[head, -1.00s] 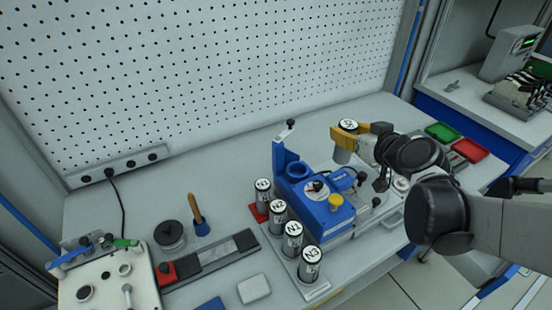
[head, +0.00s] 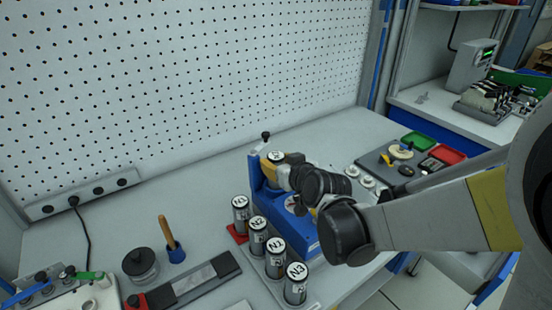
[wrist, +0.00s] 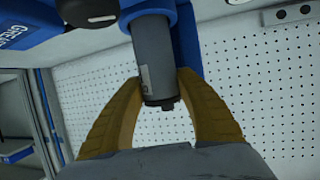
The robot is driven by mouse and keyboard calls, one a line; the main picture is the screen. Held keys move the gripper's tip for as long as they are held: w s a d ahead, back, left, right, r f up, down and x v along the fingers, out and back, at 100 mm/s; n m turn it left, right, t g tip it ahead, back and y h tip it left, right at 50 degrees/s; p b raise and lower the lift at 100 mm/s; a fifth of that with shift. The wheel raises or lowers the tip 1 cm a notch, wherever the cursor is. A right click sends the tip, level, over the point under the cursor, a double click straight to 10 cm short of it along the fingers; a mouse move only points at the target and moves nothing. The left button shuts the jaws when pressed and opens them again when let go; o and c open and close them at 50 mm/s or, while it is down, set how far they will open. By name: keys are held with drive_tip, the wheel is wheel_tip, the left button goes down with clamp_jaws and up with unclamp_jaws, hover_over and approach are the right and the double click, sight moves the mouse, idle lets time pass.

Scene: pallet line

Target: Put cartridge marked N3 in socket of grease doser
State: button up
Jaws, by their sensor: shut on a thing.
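The blue grease doser (head: 301,232) stands on the bench, partly hidden behind my gripper. My gripper (head: 276,168) is shut on an upright cartridge (head: 275,156) at the doser's tall back post; the number on its cap is too small to read. In the wrist view my gripper's yellow fingers (wrist: 162,84) flank the grey held cartridge (wrist: 154,52), whose far end meets a blue ring of the doser (wrist: 150,8). I cannot tell how deep it sits in the socket. A cartridge marked N3 (head: 295,289) stands nearest in the row on the bench.
Other cartridges, including N2 (head: 258,236) and N1 (head: 275,262), stand in a row left of the doser. A dark round pot (head: 141,264) and a wooden-handled brush (head: 170,240) are further left. Green (head: 417,143) and red (head: 448,154) trays lie at the right.

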drive_tip(key=shift+f, duration=0.3)
drive_tip(key=shift+f, duration=0.1)
drive_tip(key=shift+f, duration=0.2)
drive_tip(key=o, duration=1.3)
drive_tip(key=shift+r, duration=0.1)
